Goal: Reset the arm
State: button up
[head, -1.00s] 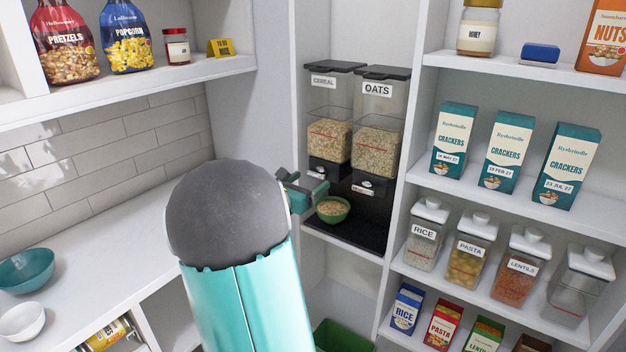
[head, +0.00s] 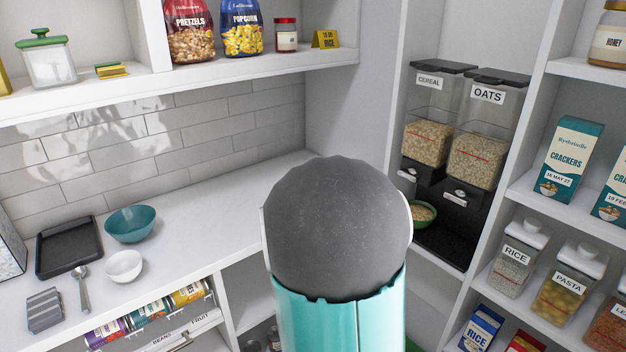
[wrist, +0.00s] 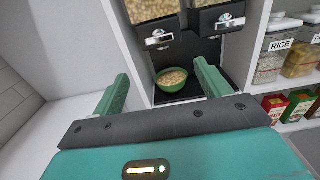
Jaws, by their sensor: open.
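My gripper (wrist: 158,95) shows in the wrist view with its two green fingers spread wide and nothing between them. Beyond the fingers, a green bowl (wrist: 172,79) of oats or cereal stands on the black base (wrist: 196,90) under the dispensers, apart from the fingers. In the head view my arm fills the middle and hides the gripper. The bowl (head: 422,213) shows there only in part, behind the arm's right side.
The cereal dispenser (head: 430,135) and oats dispenser (head: 482,140) stand in the alcove. Shelves with crackers (head: 568,160) and jars are at right. The counter at left holds a teal bowl (head: 130,224), a white bowl (head: 123,266) and a black tray (head: 70,247). The counter's middle is clear.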

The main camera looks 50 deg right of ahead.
jog(key=w+a+r+n+t+y, duration=0.2)
jog(key=w+a+n+t+y, duration=0.2)
jog(key=w+a+n+t, duration=0.55)
jog(key=w+a+r+n+t+y, duration=0.2)
jog(key=w+a+n+t+y, duration=0.3)
jog(key=a+n, duration=0.5)
jog(key=w+a+n+t+y, duration=0.15)
jog(key=a+n+y, duration=0.25)
jog(key=a+n, duration=0.65)
jog(key=s+a+f+n+g+y, duration=0.25)
jog(key=s+a+n+y, duration=0.35)
jog(key=a+n, duration=0.7)
jog(key=s+a+f+n+g+h, duration=0.1)
jog(key=s+f+n+g, duration=0.2)
jog(key=s+n, duration=0.9)
jog(key=shift+s+a+f+n+g, duration=0.2)
jog(key=shift+s+n+g, duration=0.25)
jog(key=shift+g, duration=0.6)
